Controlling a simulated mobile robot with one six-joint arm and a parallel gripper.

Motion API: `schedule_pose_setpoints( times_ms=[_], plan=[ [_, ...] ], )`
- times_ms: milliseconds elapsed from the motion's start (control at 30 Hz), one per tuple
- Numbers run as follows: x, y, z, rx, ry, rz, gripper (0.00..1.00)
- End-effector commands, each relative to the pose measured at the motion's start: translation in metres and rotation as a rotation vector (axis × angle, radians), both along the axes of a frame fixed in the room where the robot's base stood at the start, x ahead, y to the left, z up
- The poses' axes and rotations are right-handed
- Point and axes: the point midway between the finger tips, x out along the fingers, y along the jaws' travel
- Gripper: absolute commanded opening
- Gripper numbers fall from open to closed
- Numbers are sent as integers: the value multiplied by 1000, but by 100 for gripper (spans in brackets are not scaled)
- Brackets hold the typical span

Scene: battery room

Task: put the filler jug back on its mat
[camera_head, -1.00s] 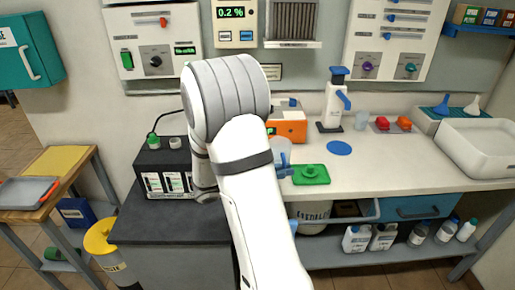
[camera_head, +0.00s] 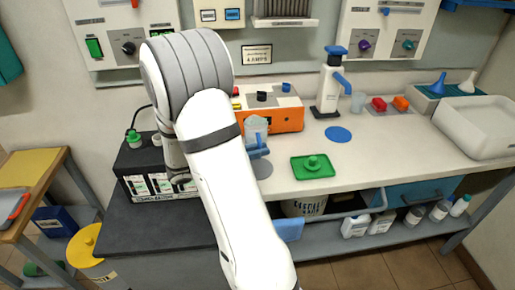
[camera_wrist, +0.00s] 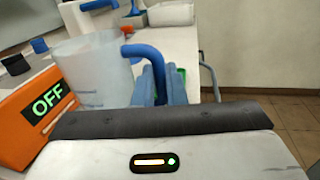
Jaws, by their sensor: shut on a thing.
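The filler jug (camera_head: 256,126) is a clear, pale vessel with a blue handle, held roughly upright in front of the orange box. In the wrist view the jug (camera_wrist: 92,72) fills the left middle, its handle (camera_wrist: 148,55) running to my fingers. My gripper (camera_head: 259,152) is shut on the handle; its blue fingers also show in the wrist view (camera_wrist: 160,86). A grey round patch, seemingly a shadow, lies on the counter just below the jug. A blue round mat (camera_head: 338,134) lies bare on the counter, right of the jug and apart from it.
The orange box (camera_head: 285,119) stands close behind the jug; its display reads OFF in the wrist view. A green tray (camera_head: 312,167) with a green cap lies in front of the mat. A white dispenser (camera_head: 330,85) stands behind the mat. Counter right of the mat is clear.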

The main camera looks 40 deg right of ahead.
Motion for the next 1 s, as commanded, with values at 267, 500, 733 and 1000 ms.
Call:
schedule_pose_setpoints(
  times_ms=[267, 500, 733, 1000],
  plan=[
    [-3, -4, -33, -1, 0, -12, 0],
    [-3, -5, -56, -1, 0, -14, 0],
    [-3, -5, -60, -1, 0, -14, 0],
    [-3, -5, -59, -1, 0, -14, 0]
  ],
)
